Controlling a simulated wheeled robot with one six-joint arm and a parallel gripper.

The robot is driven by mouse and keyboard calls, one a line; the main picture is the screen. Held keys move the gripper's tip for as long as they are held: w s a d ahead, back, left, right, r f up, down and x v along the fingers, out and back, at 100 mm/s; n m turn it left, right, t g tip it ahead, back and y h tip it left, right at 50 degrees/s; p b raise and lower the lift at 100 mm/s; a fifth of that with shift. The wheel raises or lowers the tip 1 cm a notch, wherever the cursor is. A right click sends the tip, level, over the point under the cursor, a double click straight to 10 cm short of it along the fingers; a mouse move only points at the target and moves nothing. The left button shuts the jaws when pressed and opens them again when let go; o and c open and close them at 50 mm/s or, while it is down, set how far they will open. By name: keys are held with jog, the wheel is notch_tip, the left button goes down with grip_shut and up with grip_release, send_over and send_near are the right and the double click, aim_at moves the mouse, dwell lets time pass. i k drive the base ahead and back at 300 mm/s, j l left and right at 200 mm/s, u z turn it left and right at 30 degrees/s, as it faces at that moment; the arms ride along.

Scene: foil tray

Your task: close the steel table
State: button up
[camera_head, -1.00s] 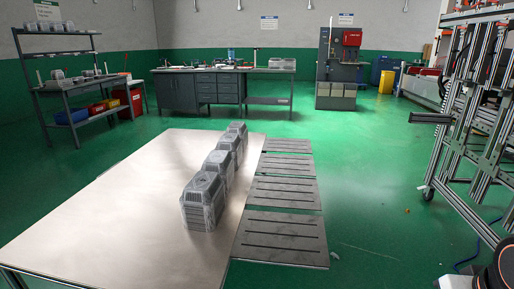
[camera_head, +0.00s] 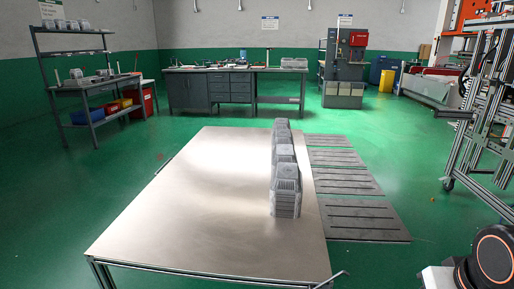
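The steel table (camera_head: 205,205) is a wide, bare metal top on a frame, in the middle foreground of the head view. Its near edge and near left leg show. A row of grey ribbed blocks (camera_head: 286,197) stands along the right side of the top. My gripper is not in view. Only a part of my arm with an orange ring shows at the bottom right corner, to the right of the table and apart from it in the picture.
Flat slotted plates (camera_head: 362,217) lie along the table's right side. A metal frame rack (camera_head: 478,125) stands at the right. A workbench (camera_head: 235,90) and shelving (camera_head: 95,85) stand at the back. Green floor is clear left of the table.

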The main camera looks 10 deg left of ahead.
aim_at(205, 216)
jog(key=j, duration=2.5)
jog(key=i+j, duration=0.1)
jog(key=j, duration=0.25)
jog(key=i+j, duration=0.15)
jog(key=j, duration=0.25)
jog(key=i+j, duration=0.1)
jog(key=j, duration=0.25)
jog(key=i+j, duration=0.1)
jog(key=j, duration=0.3)
jog(key=i+j, duration=0.1)
jog(key=j, duration=0.25)
jog(key=i+j+u, duration=0.1)
jog(key=j, duration=0.3)
